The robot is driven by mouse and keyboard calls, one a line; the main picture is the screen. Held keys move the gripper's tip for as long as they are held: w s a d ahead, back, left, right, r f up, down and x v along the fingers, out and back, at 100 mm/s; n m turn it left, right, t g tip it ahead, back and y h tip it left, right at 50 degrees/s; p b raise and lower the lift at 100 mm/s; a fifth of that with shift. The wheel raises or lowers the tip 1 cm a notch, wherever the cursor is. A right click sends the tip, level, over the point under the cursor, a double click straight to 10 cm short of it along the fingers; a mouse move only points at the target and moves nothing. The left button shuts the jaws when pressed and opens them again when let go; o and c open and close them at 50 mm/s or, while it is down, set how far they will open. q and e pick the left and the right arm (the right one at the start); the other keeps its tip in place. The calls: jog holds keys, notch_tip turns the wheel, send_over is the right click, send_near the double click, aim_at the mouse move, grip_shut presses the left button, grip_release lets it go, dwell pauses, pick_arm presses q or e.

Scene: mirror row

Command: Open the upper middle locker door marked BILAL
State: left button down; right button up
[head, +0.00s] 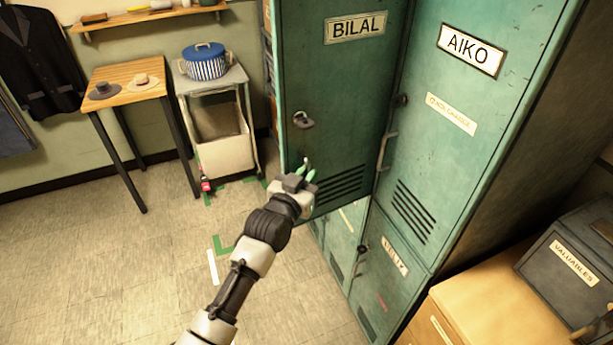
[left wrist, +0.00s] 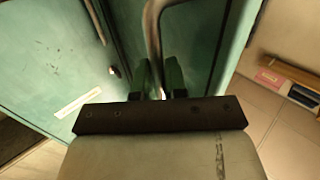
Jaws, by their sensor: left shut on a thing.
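The upper middle locker door marked BILAL (head: 345,85) is green, with a name plate and a dark lock (head: 303,118) near its left edge. It stands ajar, its left edge swung out in front of the lower lockers. My left gripper (head: 306,172) is at the lower left of this door. In the left wrist view my left gripper (left wrist: 159,82) has its green fingers shut on the metal door handle (left wrist: 153,28). The handle is mostly hidden by the gripper in the head view. My right gripper is in neither view.
The AIKO door (head: 440,110) stands closed at the right, with its own handle (head: 385,152). A wooden-topped cabinet (head: 490,305) and a VALUABLES box (head: 575,255) are at lower right. A trolley (head: 222,140) and a small table (head: 125,75) stand at left. The floor (head: 110,270) at left is clear.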

pick_arm(q)
jog(key=shift+r, duration=0.1)
jog(key=c, duration=1.2)
grip_release()
jog(key=shift+d, duration=0.15)
jog(key=shift+b+v, duration=1.3)
jog(key=shift+v, duration=4.1)
